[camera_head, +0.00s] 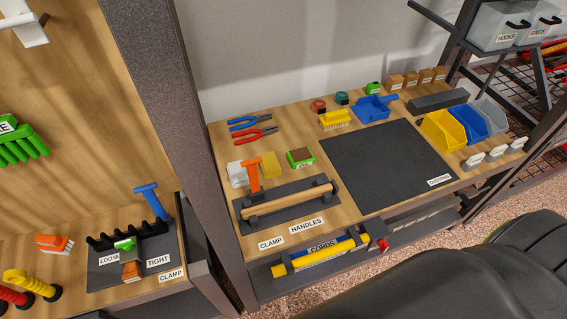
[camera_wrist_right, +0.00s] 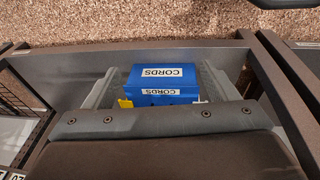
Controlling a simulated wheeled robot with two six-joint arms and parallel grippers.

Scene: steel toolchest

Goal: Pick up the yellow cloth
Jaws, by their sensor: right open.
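In the head view a flat yellow piece, which looks like the yellow cloth (camera_head: 271,164), lies on the wooden worktop. It sits between an orange-handled tool (camera_head: 253,176) and a green-and-brown block (camera_head: 300,158). A white piece (camera_head: 237,174) lies to its left. My right gripper (camera_wrist_right: 158,67) shows in the right wrist view. Its two grey fingers are apart, with nothing held between them. A blue box labelled CORDS (camera_wrist_right: 160,80) shows beyond them. The cloth is not in that view. My left gripper is in neither view.
A wooden bar on a dark stand (camera_head: 290,202) stands in front of the cloth. Red pliers (camera_head: 256,135) and blue pliers (camera_head: 249,123) lie behind it. A bare dark mat (camera_head: 385,165) is to the right. A dark upright post (camera_head: 190,130) stands at the left.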

